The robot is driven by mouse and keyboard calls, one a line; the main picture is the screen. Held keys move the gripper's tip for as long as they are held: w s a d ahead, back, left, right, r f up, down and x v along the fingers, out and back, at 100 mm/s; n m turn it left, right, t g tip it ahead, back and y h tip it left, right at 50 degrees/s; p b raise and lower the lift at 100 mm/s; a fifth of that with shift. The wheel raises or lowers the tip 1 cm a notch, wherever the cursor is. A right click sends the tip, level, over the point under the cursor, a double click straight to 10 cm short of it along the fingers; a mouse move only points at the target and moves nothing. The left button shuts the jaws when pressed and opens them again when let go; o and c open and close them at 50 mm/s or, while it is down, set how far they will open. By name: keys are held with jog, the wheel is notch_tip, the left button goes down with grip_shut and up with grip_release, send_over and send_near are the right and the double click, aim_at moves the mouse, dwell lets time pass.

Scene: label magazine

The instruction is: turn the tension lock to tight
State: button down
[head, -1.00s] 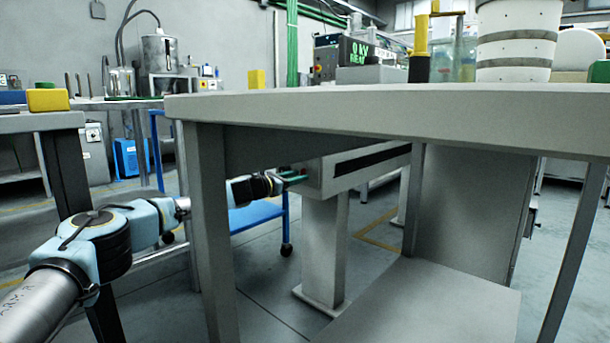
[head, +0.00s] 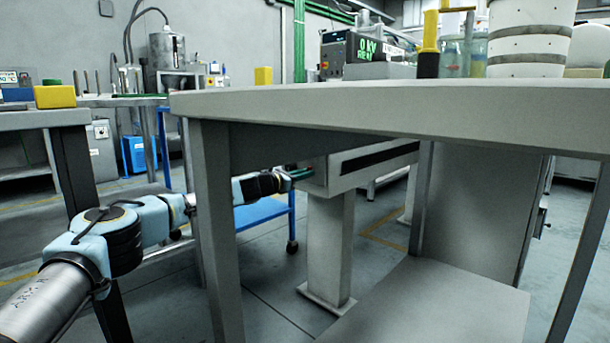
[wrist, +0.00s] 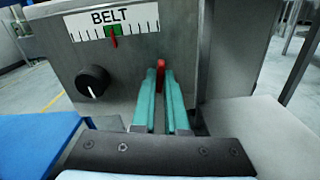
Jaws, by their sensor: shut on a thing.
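A red lever (wrist: 161,76), likely the tension lock, stands out from the grey front of a machine in the wrist view, to the right of a black knob (wrist: 93,81). My gripper (wrist: 160,85) has its two teal fingers shut on the lever, one on each side. The fingers hide the lever's lower part, and no tight marking can be read. In the head view my gripper (head: 298,174) reaches the left end of the grey machine (head: 345,172) below the table top. The lever is too small to see there.
A BELT scale (wrist: 111,20) with a red pointer sits above the knob. A large grey table (head: 400,101) stands in front of the arm, its leg (head: 212,230) close beside it. A blue cart (head: 262,212) is behind my gripper.

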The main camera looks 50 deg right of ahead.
jog(key=shift+f+m+b, duration=0.1)
jog(key=shift+m+b, duration=0.2)
jog(key=shift+b, duration=0.05)
jog(key=m+b, duration=1.2)
jog(key=m, duration=0.2)
jog(key=shift+m, duration=0.3)
dwell(0.4)
jog(key=c, duration=0.9)
grip_release()
jog(key=shift+c, duration=0.2)
